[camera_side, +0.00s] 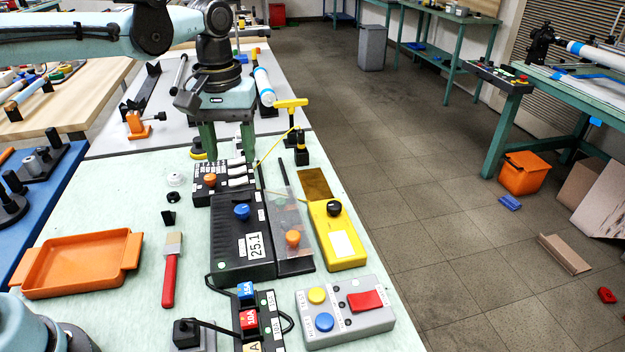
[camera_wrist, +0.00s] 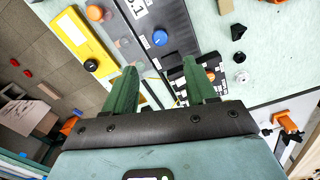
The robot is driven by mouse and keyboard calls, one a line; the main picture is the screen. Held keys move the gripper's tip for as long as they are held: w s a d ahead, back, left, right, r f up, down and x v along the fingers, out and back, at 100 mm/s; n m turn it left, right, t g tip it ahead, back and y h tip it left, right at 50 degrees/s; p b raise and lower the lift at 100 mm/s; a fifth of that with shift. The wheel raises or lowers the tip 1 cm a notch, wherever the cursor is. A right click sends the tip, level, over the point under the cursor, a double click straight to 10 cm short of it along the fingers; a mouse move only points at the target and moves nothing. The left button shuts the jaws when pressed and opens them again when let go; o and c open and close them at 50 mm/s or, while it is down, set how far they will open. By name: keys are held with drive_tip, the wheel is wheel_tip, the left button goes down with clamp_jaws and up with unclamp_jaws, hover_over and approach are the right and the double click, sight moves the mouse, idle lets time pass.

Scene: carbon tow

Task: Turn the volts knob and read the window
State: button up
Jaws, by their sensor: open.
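A black box (camera_side: 228,259) lies on the pale green bench, with a blue knob (camera_side: 241,211) on top and a white window (camera_side: 255,245) reading 25.1. The blue knob also shows in the wrist view (camera_wrist: 160,38), beyond my fingertips, with the window partly cut off at the top edge. No volts label is legible, so I cannot tell for sure which knob is the volts one. My gripper (camera_side: 229,157) points down, open and empty, above the far end of the black box, near a switch unit with an orange knob (camera_side: 210,180). It touches no knob that I can see.
A yellow box with a black knob (camera_side: 333,208) and a narrow panel with an orange knob (camera_side: 292,237) stand right of the black box. A grey button box (camera_side: 345,325) is in front. A yellow T-handle tool (camera_side: 291,105) stands behind. An orange tray (camera_side: 80,262) lies left.

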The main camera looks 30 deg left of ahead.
sight(241, 208)
wheel_tip(241, 208, down, 12)
drive_tip(key=shift+f, duration=0.1)
idle(0.5)
clamp_jaws()
idle(0.4)
drive_tip(key=shift+m, duration=0.3)
drive_tip(key=m, duration=0.3)
drive_tip(key=shift+m, duration=2.4)
